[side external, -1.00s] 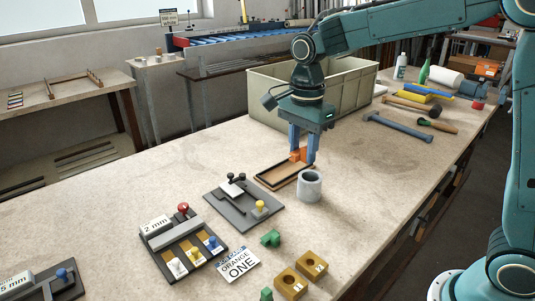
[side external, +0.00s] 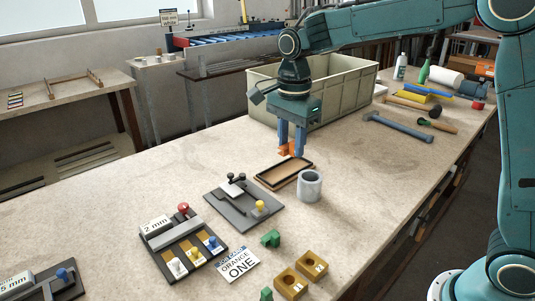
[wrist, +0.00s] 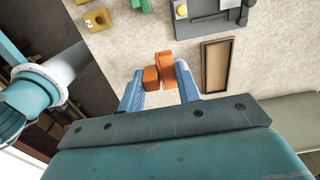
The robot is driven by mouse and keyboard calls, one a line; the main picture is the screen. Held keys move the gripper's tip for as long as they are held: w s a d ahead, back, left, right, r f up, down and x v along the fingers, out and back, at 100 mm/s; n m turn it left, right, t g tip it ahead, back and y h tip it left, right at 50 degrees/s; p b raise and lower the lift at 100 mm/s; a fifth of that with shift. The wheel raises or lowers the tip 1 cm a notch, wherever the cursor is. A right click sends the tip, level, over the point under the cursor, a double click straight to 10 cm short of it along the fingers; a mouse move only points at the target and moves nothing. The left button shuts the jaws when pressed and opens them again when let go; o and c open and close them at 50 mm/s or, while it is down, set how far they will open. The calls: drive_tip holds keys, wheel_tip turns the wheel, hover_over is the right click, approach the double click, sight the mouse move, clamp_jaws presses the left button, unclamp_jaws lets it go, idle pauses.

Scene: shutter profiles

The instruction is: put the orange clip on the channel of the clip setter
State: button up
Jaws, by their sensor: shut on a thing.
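The orange clip (side external: 286,150) is between the fingers of my gripper (side external: 292,148), which is shut on it. In the side view it shows just behind the far edge of the wooden tray. In the wrist view the clip (wrist: 158,74) shows as blocky orange parts between the blue fingertips (wrist: 160,80). What looks like the clip setter (side external: 232,213) is a dark grey plate with a pale block, black knobs and a yellow knob, left of the tray. It also shows at the top of the wrist view (wrist: 208,24). Its channel is hard to make out.
The shallow wooden tray (side external: 264,181) looks empty. A grey cup (side external: 310,187) stands beside it. A 2 mm device (side external: 163,243), an ORANGE ONE card (side external: 238,265), green pieces (side external: 271,239) and yellow blocks (side external: 291,284) lie nearer. A large crate (side external: 345,95) stands behind.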

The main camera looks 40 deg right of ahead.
hover_over(247, 204)
drive_tip(key=shift+r, duration=0.3)
idle(0.3)
wheel_tip(247, 204, down, 16)
drive_tip(key=shift+r, duration=0.1)
idle(0.5)
drive_tip(key=shift+f, duration=2.1)
drive_tip(key=shift+f, duration=0.1)
drive_tip(key=o, duration=0.5)
drive_tip(key=shift+o, duration=0.9)
